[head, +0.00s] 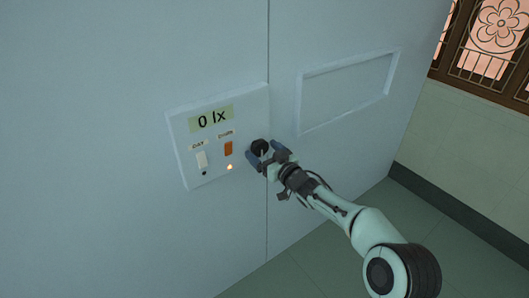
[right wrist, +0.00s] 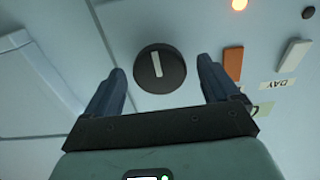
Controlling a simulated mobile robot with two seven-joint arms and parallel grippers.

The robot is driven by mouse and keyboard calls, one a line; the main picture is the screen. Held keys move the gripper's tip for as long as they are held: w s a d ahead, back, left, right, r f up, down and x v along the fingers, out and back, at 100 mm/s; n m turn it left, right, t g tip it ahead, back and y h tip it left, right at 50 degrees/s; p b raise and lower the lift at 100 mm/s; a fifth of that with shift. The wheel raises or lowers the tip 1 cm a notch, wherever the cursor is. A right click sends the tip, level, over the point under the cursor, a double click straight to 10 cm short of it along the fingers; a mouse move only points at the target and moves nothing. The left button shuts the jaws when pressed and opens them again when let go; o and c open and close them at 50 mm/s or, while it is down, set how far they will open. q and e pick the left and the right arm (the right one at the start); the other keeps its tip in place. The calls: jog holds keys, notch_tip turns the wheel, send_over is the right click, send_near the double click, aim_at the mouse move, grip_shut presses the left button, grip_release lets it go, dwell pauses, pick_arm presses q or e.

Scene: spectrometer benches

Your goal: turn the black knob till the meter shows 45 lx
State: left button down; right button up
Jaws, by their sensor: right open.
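The black knob (head: 260,147) is on the right side of a white control panel (head: 184,126) on the wall. In the right wrist view the knob (right wrist: 160,68) is round with a pale pointer line, nearly upright in that picture. The meter (head: 211,118) at the panel's top reads 0 lx. My right gripper (head: 268,156) is at the knob. In the right wrist view its two fingers (right wrist: 162,85) are apart, one on each side of the knob, with gaps between. My left gripper is not in view.
Left of the knob are an orange switch (head: 228,149) with a lit lamp (head: 230,167) below it and a white switch (head: 202,160) with a dark lamp (head: 205,173). A recessed rectangular frame (head: 345,92) is in the wall to the right. A barred window (head: 490,45) is farther right.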

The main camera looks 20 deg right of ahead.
jog(key=c, duration=1.1)
jog(key=shift+o, duration=0.2)
jog(key=shift+f+n+b, duration=0.1)
jog(key=shift+n+b, duration=0.5)
jog(key=shift+n, duration=0.4)
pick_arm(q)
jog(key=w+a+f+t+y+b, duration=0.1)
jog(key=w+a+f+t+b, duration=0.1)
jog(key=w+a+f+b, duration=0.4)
pick_arm(e)
jog(key=n+p, duration=0.2)
jog(key=n, duration=0.5)
jog(key=n+b, duration=0.2)
jog(key=n, duration=0.3)
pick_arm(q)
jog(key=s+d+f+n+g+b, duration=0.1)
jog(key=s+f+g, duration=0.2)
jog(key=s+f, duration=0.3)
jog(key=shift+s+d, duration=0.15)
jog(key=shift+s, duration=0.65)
pick_arm(e)
jog(key=shift+n, duration=1.5)
